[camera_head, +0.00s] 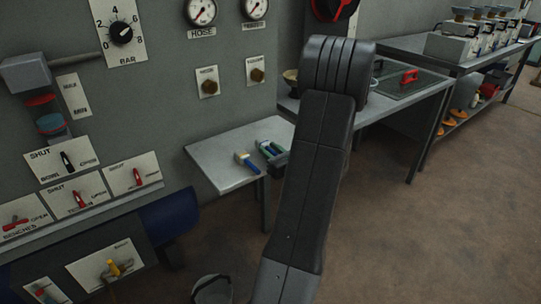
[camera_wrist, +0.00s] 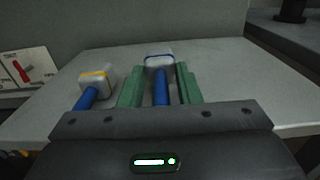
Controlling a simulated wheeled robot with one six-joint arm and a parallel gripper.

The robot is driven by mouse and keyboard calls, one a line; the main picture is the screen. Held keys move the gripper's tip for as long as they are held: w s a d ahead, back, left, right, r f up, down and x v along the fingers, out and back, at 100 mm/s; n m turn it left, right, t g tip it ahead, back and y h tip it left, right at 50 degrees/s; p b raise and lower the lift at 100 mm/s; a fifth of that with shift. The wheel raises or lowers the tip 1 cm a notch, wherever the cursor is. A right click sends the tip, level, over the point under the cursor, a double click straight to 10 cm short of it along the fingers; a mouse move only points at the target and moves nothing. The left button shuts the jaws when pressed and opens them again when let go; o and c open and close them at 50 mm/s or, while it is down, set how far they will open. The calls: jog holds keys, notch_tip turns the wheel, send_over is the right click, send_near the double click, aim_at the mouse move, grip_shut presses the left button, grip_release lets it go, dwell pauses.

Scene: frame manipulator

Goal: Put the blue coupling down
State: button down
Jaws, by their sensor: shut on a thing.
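My gripper (camera_wrist: 159,76) has green fingers and is shut on the blue coupling (camera_wrist: 161,90). The coupling has a blue shaft between the fingers and a pale head with a blue band past the fingertips. In the head view, my gripper (camera_head: 271,149) is over the small grey side table (camera_head: 215,160), with the coupling between its fingers. I cannot tell whether the coupling touches the tabletop. My wrist hides its near end in the wrist view.
A similar piece with a blue shaft and yellow band (camera_head: 247,162) lies on the table just left of my gripper. The wall panel with red levers (camera_head: 80,198) stands at left. A workbench (camera_head: 400,95) is at right. The table's front left part is bare.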

jog(key=shift+f, duration=0.4)
jog(key=shift+f, duration=0.25)
jog(key=c, duration=1.1)
grip_release()
jog(key=shift+r, duration=0.1)
jog(key=shift+o, duration=0.2)
